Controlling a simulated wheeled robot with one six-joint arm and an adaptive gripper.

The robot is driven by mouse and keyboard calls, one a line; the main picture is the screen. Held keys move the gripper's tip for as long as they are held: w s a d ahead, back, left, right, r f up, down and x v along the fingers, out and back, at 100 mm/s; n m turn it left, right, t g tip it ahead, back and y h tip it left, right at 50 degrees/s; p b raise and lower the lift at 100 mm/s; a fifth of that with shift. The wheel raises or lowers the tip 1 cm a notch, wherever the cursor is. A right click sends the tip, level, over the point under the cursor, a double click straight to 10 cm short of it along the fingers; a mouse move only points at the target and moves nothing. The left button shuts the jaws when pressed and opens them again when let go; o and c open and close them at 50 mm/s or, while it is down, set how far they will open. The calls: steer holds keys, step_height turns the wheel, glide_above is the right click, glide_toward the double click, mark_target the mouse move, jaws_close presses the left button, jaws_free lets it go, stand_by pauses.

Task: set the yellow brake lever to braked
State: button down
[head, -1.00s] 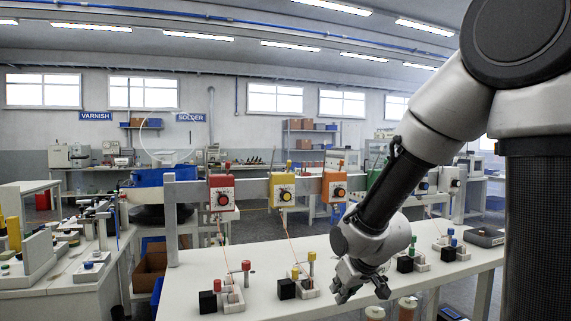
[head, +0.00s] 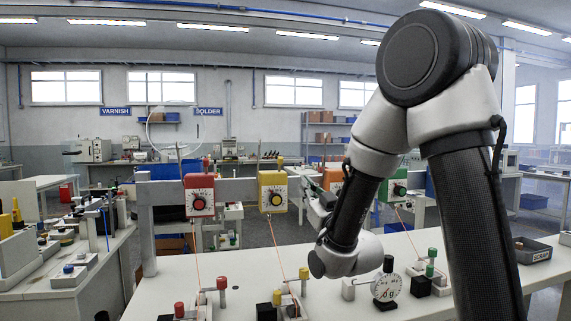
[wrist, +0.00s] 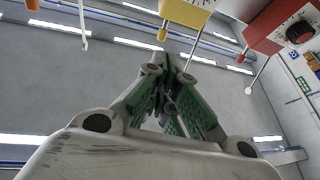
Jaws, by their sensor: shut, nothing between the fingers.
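The yellow box (head: 272,192) hangs on the rail, with a dark round dial on its front. A short yellow-tipped peg (head: 280,161) stands on top of it, and a thin rod rises beside it; I cannot tell the brake setting. In the wrist view the yellow box (wrist: 187,12) is at the top, with its yellow-tipped peg (wrist: 162,33). My gripper (head: 311,186) is raised just right of the yellow box, in front of the orange box, apart from the yellow peg. In the wrist view my gripper's fingers (wrist: 173,62) are together and empty.
The red box (head: 199,195) is left of the yellow one. The orange box (head: 332,180), partly hidden by my arm, and the green box (head: 395,188) are to the right. Below are several coloured posts, a white dial gauge (head: 387,287) and a scrap tray (head: 530,250).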

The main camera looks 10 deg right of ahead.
mark_target(280, 164)
steer(key=x, duration=1.4)
